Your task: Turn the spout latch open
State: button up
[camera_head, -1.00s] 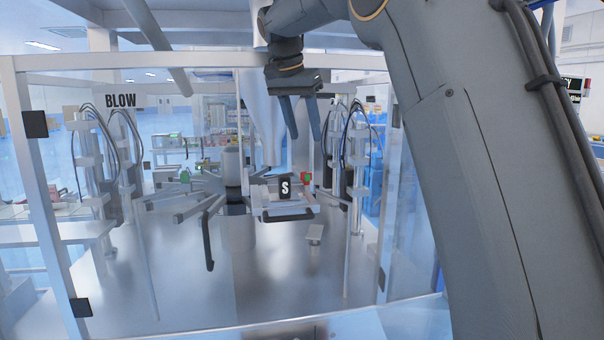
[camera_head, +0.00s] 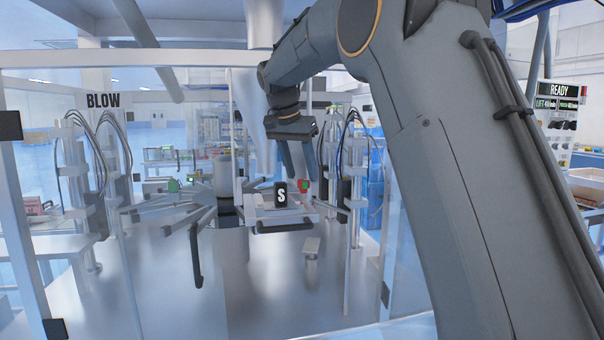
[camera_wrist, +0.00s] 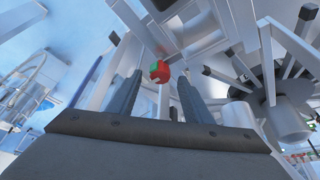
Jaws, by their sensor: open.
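A small red and green part (camera_head: 304,185), which looks like the spout latch, sits on the machine just right of a black block marked S (camera_head: 281,195). It also shows in the wrist view (camera_wrist: 159,71), ahead of the fingertips and in line with the gap between them. My gripper (camera_head: 300,172) points down just above the red and green part in the head view, with its two grey fingers apart and empty. In the wrist view my gripper (camera_wrist: 160,80) has nothing between its fingers. I cannot tell which way the latch is turned.
A clear-panelled frame surrounds the machine. Posts with black hoses stand left (camera_head: 75,170) and right (camera_head: 353,170). Metal arms fan out from a central hub, one with a black handle (camera_head: 196,255). A panel (camera_head: 558,100) reading READY is at right.

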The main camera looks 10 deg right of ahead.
jog(key=shift+x, duration=1.05)
jog(key=shift+c, duration=0.3)
jog(key=c, duration=1)
